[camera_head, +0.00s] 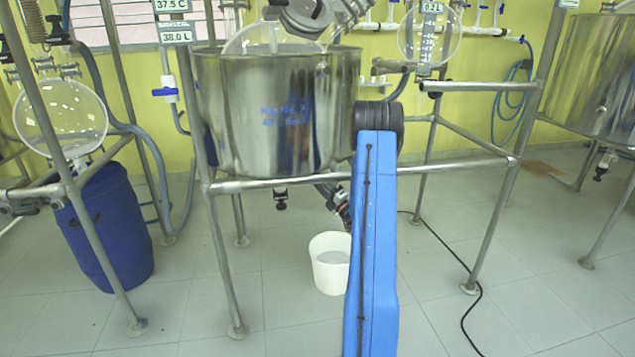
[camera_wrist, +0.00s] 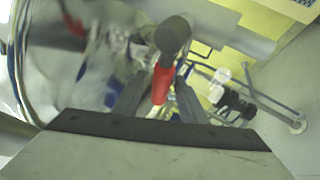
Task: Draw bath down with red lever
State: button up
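The steel bath (camera_head: 272,118), with blue writing on its wall, stands in a tubular frame. A panel (camera_head: 176,33) beside it reads 38.0 L, with 37.5 C above it. In the wrist view, a red lever (camera_wrist: 162,84) with a dark round end shows between the two fingers of my gripper (camera_wrist: 158,92). The fingers stand apart, with a gap visible on each side of the lever; I cannot tell whether either touches it. In the head view, my blue arm reaches under the bath's right side, where the lever and fingertips are hard to make out.
A white bucket (camera_head: 330,262) stands on the floor below the bath. A blue drum (camera_head: 106,228) stands at left. Frame legs and a low rail (camera_head: 262,183) surround the bath. A black cable (camera_head: 465,318) lies on the floor at right.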

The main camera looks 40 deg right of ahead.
jog(key=shift+s, duration=0.1)
jog(key=v, duration=1.7)
jog(key=shift+f, duration=0.15)
jog(key=shift+s+a, duration=0.1)
